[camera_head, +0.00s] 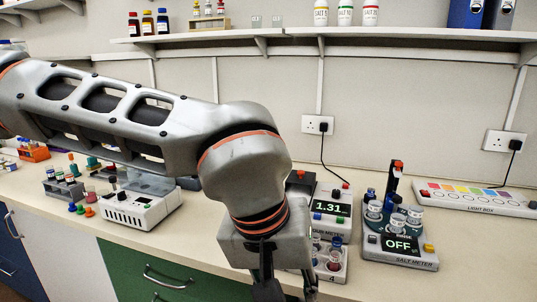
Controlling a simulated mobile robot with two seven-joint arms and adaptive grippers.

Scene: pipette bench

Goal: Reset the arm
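My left arm (120,110) comes in from the left and bends down at the wrist in the middle of the camera_head view. My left gripper (288,290) points down at the front of the bench, just left of a small rack marked 4 (333,272) with vials. Its dark finger parts show apart, but the fingertips are cut off by the bottom edge, so I cannot see whether it holds anything. My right arm and gripper are not in view.
A meter reading 1.31 (330,208) stands behind the gripper, partly hidden. A salt meter reading OFF (398,252) holds vials to its right. A light box (480,200) lies at back right. A white device (140,212) and small coloured items stand left. Front right bench is clear.

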